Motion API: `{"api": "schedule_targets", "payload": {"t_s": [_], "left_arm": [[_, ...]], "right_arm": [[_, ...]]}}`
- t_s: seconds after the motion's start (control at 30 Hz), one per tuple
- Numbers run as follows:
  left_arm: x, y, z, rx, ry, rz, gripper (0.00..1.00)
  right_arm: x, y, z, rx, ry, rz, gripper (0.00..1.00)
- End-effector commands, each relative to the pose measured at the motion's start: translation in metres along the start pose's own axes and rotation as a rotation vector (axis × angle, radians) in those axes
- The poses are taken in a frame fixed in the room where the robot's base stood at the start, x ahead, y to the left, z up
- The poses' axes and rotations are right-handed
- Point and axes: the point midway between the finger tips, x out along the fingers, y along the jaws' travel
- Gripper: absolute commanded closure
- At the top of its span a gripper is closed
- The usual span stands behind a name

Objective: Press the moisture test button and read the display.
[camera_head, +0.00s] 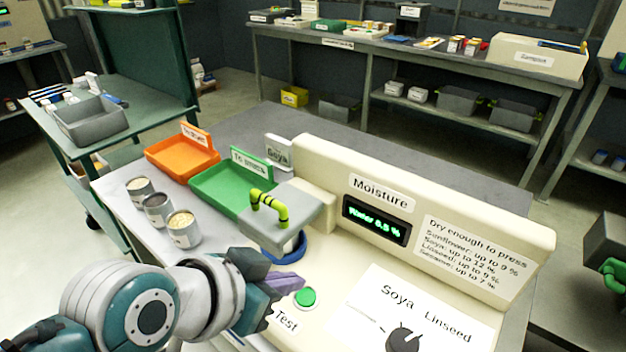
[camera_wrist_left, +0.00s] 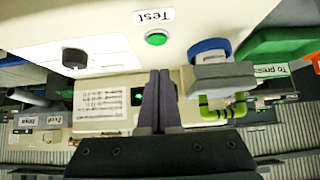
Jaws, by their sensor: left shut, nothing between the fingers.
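The cream moisture meter (camera_head: 515,235) stands on the bench. Its green Test button (camera_head: 305,297) sits in a pale ring beside the word "Test"; it also shows in the left wrist view (camera_wrist_left: 156,38). The dark display (camera_head: 377,219) is lit with green text that looks like "Water 8.5 %", though the digits are small. My left gripper (camera_head: 293,284) is shut and empty, its fingertips close beside the button in the head view. In the wrist view the fingers (camera_wrist_left: 157,85) point toward the button with a gap in the picture. My right gripper is out of view.
A grey lid with a yellow-green handle (camera_head: 270,207) sits over a blue ring, close to my left gripper. A dark knob (camera_head: 404,339) is by the Soya and Linseed labels. Green (camera_head: 215,205) and orange (camera_head: 164,165) trays and several sample cups (camera_head: 184,233) stand left.

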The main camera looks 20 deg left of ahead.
Motion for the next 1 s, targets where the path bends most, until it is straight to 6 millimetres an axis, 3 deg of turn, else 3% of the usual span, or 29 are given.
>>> {"api": "schedule_targets", "payload": {"t_s": [0.03,0.2,0.4,1.0], "left_arm": [[-0.015,0.000,-0.002,0.001,0.001,-0.001,1.00],[-0.047,0.000,-0.003,0.001,0.005,0.000,1.00],[-0.069,0.000,-0.003,-0.001,0.006,0.000,1.00],[-0.072,0.000,-0.004,-0.001,0.008,0.001,1.00]], "right_arm": [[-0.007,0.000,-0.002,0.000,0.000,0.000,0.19],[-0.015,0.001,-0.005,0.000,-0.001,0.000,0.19],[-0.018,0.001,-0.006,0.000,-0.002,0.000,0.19],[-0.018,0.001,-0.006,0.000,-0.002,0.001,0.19]]}}
